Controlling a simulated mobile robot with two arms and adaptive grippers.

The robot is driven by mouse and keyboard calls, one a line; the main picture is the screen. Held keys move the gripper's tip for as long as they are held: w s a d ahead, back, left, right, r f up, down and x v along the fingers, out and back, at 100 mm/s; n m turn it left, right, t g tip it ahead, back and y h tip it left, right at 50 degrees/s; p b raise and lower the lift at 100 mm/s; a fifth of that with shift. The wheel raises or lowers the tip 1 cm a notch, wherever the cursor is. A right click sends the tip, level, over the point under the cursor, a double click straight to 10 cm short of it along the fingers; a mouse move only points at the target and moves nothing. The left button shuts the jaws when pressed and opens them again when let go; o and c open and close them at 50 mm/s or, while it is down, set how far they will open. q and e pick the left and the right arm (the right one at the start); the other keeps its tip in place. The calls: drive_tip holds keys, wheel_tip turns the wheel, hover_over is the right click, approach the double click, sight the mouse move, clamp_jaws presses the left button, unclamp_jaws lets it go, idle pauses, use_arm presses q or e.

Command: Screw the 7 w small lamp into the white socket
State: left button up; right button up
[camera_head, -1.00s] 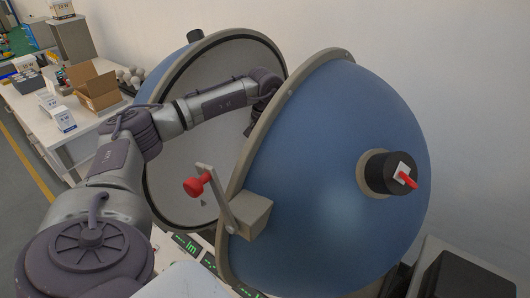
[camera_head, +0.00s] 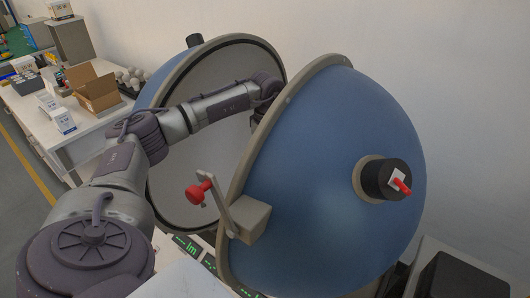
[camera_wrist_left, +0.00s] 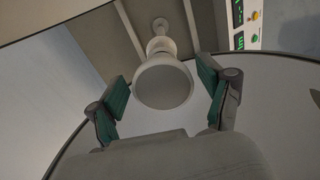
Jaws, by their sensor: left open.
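A pale round lamp (camera_wrist_left: 163,86) shows in the left wrist view, its wide face toward the camera. Its narrower neck meets a white fitting (camera_wrist_left: 160,27) behind it, which looks like the socket; I cannot tell how far in the lamp sits. No wattage marking is legible. My left gripper (camera_wrist_left: 162,78) is open, with one green-padded finger on each side of the lamp and a gap visible at both sides. In the head view, my left arm reaches between the two sphere halves, and its gripper is hidden behind the near half. My right gripper is not in view.
The blue near half (camera_head: 325,170) and the far half with its pale interior (camera_head: 180,190) enclose the arm closely. A red-knobbed latch (camera_head: 200,192) sticks out from the near rim. An open carton (camera_head: 95,90) and boxes stand on the white bench at left.

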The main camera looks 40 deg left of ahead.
use_arm(q)
drive_tip(key=n+p, duration=0.1)
drive_tip(key=n, duration=0.4)
drive_tip(key=shift+w, duration=0.2)
drive_tip(key=n, duration=0.5)
drive_tip(key=shift+w+n+p, duration=0.2)
drive_tip(key=shift+n+p, duration=0.1)
drive_tip(key=shift+p, duration=0.05)
